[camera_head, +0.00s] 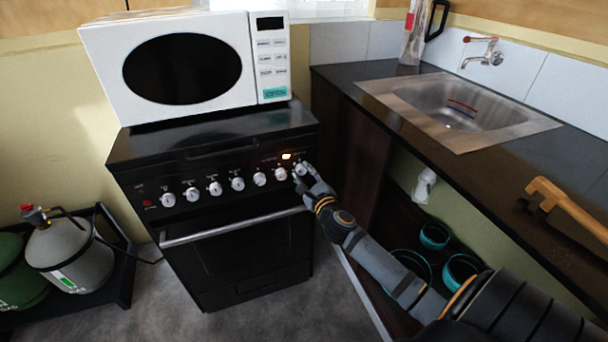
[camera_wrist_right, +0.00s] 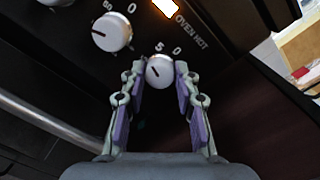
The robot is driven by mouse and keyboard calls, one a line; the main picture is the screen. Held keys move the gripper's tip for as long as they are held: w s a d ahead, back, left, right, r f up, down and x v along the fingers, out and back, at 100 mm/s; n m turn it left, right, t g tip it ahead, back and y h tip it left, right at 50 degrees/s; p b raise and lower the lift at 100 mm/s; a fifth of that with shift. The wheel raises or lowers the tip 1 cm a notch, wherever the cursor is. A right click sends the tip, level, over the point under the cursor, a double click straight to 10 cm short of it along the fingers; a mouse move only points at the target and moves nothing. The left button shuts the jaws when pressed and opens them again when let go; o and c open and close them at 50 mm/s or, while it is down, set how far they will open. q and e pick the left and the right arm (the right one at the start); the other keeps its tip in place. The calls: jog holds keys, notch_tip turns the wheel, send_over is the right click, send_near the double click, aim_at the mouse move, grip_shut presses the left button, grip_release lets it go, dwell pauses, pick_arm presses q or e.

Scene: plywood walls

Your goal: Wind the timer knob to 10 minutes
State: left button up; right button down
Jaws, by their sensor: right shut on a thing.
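The timer knob (camera_wrist_right: 159,71) is a small round white knob with a dark pointer line, at the right end of the knob row on the black stove front. Marks "5" and "0" show above it in the right wrist view. My right gripper (camera_wrist_right: 160,82) has its two purple-padded fingers on either side of this knob, shut on it. In the head view my right gripper (camera_head: 305,177) reaches the right end of the control panel and partly hides the knob. The pointer's exact minute reading is too small to tell. My left gripper is not in view.
Another white knob (camera_wrist_right: 112,32) sits just left of the timer knob, below a lit oven lamp (camera_head: 286,156). A towel-bar handle (camera_head: 232,228) crosses the oven door below. A microwave (camera_head: 185,62) stands on the stove. The counter with a sink (camera_head: 455,105) is at right.

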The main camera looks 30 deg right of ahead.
dwell(0.3)
jog(key=c, duration=1)
grip_release()
jog(key=s+a, duration=0.2)
jog(key=s, duration=1)
jog(key=shift+a, duration=0.15)
jog(key=shift+w, duration=0.1)
